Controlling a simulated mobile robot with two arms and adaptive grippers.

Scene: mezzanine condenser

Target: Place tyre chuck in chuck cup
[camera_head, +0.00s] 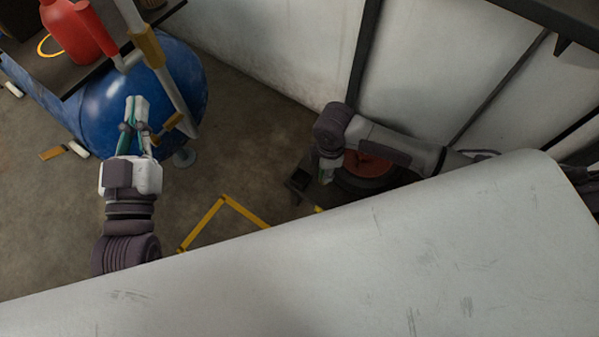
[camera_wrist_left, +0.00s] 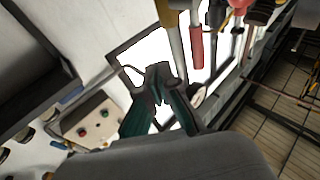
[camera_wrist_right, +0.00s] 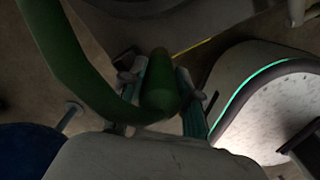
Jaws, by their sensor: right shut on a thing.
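My right gripper (camera_head: 325,172) is low beside a dark round thing with a red top. In the right wrist view its fingers (camera_wrist_right: 172,88) are shut on a dark green rounded piece (camera_wrist_right: 160,82), which I take to be the tyre chuck. A thick green band, like a hose, curves up and left from it. My left gripper (camera_head: 136,100) is held in front of the blue tank; its fingertips (camera_wrist_left: 160,72) come together with nothing visible between them. I cannot make out the chuck cup with certainty; a dark square-edged object (camera_head: 298,184) stands next to the right gripper.
The blue tank (camera_head: 92,100) and a pipe with yellow bands (camera_head: 168,80) are close to my left gripper. A red container (camera_head: 72,35) stands on a dark shelf at upper left. The pale wall (camera_head: 285,50) is behind. Floor with yellow marking (camera_head: 205,222) is open between the arms.

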